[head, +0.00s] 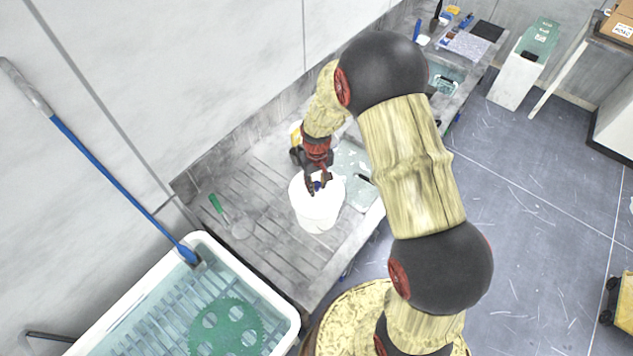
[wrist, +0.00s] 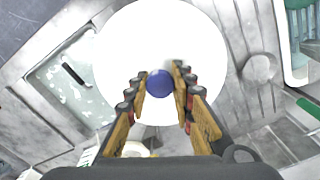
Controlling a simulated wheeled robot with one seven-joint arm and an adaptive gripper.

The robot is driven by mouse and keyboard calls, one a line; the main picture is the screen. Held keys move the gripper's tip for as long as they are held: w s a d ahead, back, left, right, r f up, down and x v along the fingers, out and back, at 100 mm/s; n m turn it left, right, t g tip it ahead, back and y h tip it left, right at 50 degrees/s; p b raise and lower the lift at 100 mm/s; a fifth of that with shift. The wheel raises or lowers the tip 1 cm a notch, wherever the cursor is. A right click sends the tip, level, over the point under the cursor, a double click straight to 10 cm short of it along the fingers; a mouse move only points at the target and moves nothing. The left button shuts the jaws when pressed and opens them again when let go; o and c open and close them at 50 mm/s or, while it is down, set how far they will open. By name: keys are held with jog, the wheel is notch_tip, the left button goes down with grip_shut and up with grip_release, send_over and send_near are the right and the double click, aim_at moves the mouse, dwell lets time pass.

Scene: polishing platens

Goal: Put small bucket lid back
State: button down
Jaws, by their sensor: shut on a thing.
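The white lid (wrist: 160,40) is a round disc with a blue knob (wrist: 159,83) at its centre. My gripper (wrist: 160,90) is shut on the knob, one finger on each side. In the head view my gripper (head: 318,187) points down over the small white bucket (head: 318,222), which stands on the grey bench. The lid (head: 300,190) is level at the bucket's top. I cannot tell whether it is fully seated or slightly above the rim. The lid hides the bucket's inside.
A green-handled tool (head: 217,204) lies on the ribbed bench (head: 275,255) left of the bucket. A white tub (head: 290,322) of water with a green perforated disc (head: 225,328) stands at the front left. A shallow sink (head: 355,165) lies just behind the bucket.

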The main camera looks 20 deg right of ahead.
aim_at(317, 184)
jog(key=shift+f, duration=0.4)
jog(key=shift+f+b, duration=0.6)
jog(key=shift+f, duration=0.05)
jog(key=c, duration=1.5)
grip_release()
jog(key=shift+o, duration=0.2)
notch_tip(317, 184, up, 12)
